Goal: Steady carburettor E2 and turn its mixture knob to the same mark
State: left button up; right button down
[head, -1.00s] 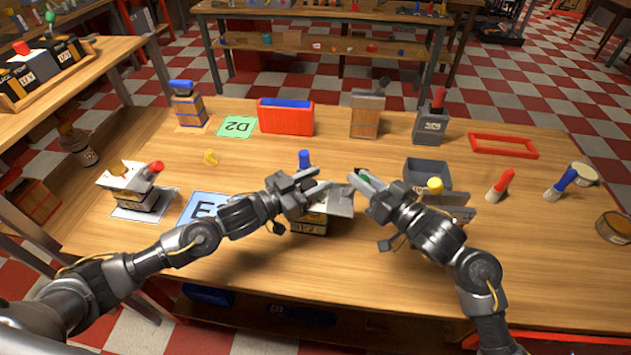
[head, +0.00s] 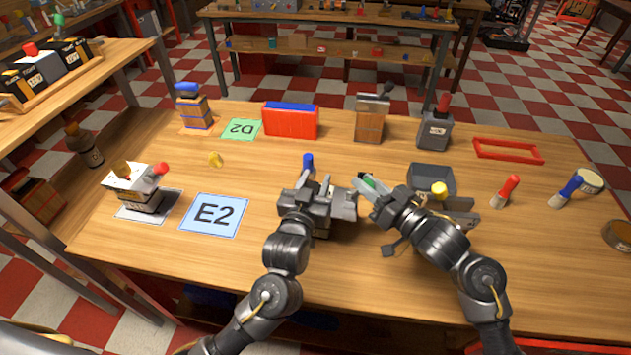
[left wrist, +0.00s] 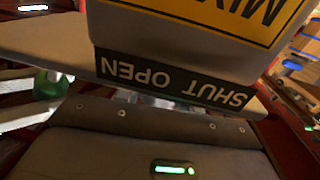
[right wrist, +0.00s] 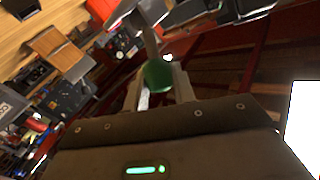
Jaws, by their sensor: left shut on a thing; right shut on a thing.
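Carburettor E2 (head: 346,206) stands on the table at the middle front, mostly hidden by my left gripper (head: 325,190), which is shut on its body. In the left wrist view its grey body (left wrist: 130,30) fills the top, with a yellow label and a black "SHUT OPEN" strip, both upside down. A blue part (head: 308,160) rises behind it. The green mixture knob (head: 369,181) is at its right side, with my right gripper (head: 362,185) shut on it. The knob (right wrist: 158,75) sits between the fingers in the right wrist view. I cannot read its mark setting.
Another carburettor (head: 140,188) stands on a pale mat at the left. The front left table is clear.

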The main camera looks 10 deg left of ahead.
pick_arm(q)
jog(key=shift+y, duration=0.3)
jog(key=o, duration=1)
jog(key=s, duration=0.8)
jog(key=s+a, duration=0.1)
jog(key=s, duration=0.3)
pick_arm(e)
jog(key=c, duration=1.1)
grip_release()
